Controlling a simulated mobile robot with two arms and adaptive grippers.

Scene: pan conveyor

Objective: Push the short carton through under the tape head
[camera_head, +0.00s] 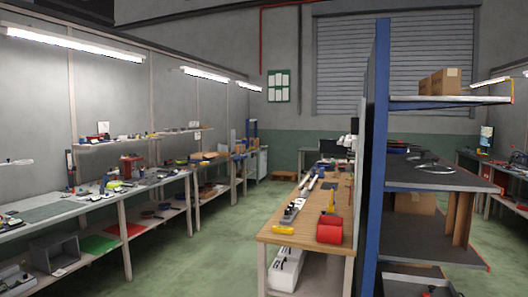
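Neither of my grippers is in the head view. Brown cartons (441,82) stand side by side on the top board of the blue shelf unit at the right. Another brown carton (415,203) sits lower in the same unit, partly hidden. I cannot tell whether any of these is the short carton. No tape head can be made out. A small blue upright frame (251,132) stands at the far end of the left bench, too small to identify.
A long cluttered bench (60,222) runs along the left wall. The green floor (205,250) between the benches is clear.

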